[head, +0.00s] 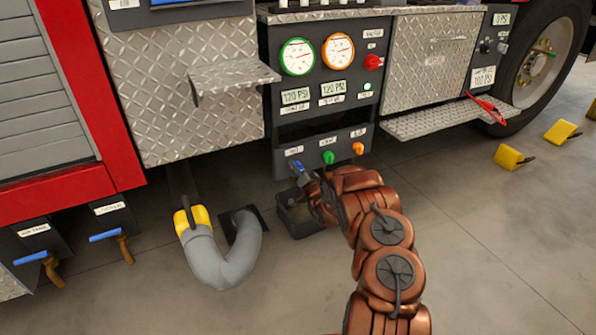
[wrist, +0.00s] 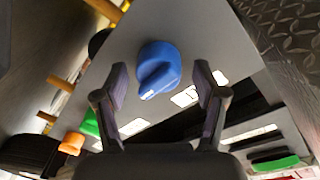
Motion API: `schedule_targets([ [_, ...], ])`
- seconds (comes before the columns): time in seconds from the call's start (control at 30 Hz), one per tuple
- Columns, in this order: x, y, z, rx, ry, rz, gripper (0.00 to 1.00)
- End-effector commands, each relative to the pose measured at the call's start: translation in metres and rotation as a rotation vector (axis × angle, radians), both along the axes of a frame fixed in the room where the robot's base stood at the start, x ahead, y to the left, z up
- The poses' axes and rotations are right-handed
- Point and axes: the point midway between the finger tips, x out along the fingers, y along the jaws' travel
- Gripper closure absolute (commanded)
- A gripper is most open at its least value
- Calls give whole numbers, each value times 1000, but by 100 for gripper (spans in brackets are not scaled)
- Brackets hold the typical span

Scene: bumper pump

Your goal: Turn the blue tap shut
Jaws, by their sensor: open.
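The blue tap (head: 295,166) is a small blue knob on the lower dark panel, at the left of a row with a green knob (head: 328,157) and an orange knob (head: 358,148). My gripper (head: 301,177) is right at the blue tap and partly covers it in the head view. In the wrist view the blue tap (wrist: 158,68) is a rounded knob with a raised grip and a small white mark. My gripper's open fingers (wrist: 163,88) stand on either side of its lower part, with visible gaps. They do not appear to touch it.
Two taps with blue lever handles (head: 105,235) (head: 28,258) are at the far left. A grey hose (head: 228,258) with a yellow coupling and a dark bin (head: 298,217) are below the panel. A diamond-plate step (head: 235,75) juts out upper left.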

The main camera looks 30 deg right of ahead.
Motion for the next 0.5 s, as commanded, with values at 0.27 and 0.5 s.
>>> schedule_targets([
  [0.27,0,0,0,0,1,0,29],
  [0.5,1,0,0,0,1,0,54],
])
